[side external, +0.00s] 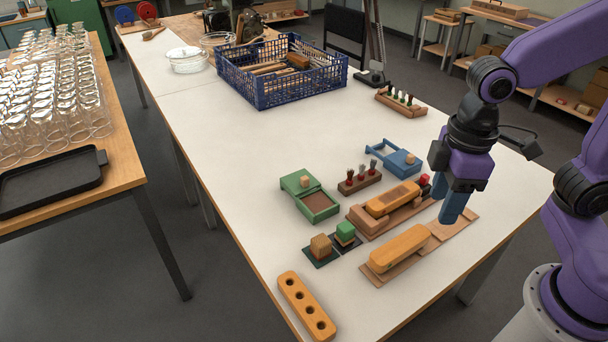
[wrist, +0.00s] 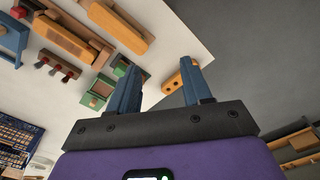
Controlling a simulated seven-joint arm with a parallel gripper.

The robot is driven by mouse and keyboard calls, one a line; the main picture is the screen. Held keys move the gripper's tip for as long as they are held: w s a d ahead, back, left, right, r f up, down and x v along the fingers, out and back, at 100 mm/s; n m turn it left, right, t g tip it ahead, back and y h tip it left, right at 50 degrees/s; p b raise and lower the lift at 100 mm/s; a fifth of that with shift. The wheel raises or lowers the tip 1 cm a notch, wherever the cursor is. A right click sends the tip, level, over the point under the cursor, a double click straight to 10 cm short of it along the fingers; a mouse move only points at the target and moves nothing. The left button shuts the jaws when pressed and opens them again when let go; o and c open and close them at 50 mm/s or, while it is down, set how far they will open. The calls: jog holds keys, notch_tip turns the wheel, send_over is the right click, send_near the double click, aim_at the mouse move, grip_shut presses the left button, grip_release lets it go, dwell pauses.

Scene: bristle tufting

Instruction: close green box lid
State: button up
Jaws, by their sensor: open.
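The green box (side external: 319,207) sits on the white table in the side view, with its brown inside showing. Its green lid (side external: 290,181) has a small wooden knob and is slid toward the back left, uncovering much of the box. The green box also shows in the wrist view (wrist: 97,92), left of the fingers. My gripper (side external: 449,207) has two blue fingers and points down, to the right of the box and well apart from it. In the wrist view my gripper (wrist: 160,70) is open, with nothing held between the fingers.
Near the box are a brown rack of brushes (side external: 359,181), a blue box (side external: 393,157), orange wooden brush bodies (side external: 399,247) and two blocks on dark squares (side external: 321,246). An orange block with holes (side external: 306,306) lies at the front edge. A blue crate (side external: 283,78) stands behind.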

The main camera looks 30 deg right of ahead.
jog(key=w+a+r+m, duration=0.1)
jog(key=w+a+m, duration=0.35)
jog(key=w, duration=0.85)
jog(key=m, duration=0.6)
send_over(305, 178)
notch_tip(305, 178, down, 6)
jog(key=f, duration=0.1)
notch_tip(305, 178, down, 16)
jog(key=shift+w+f, duration=0.1)
jog(key=shift+f, duration=0.15)
grip_shut()
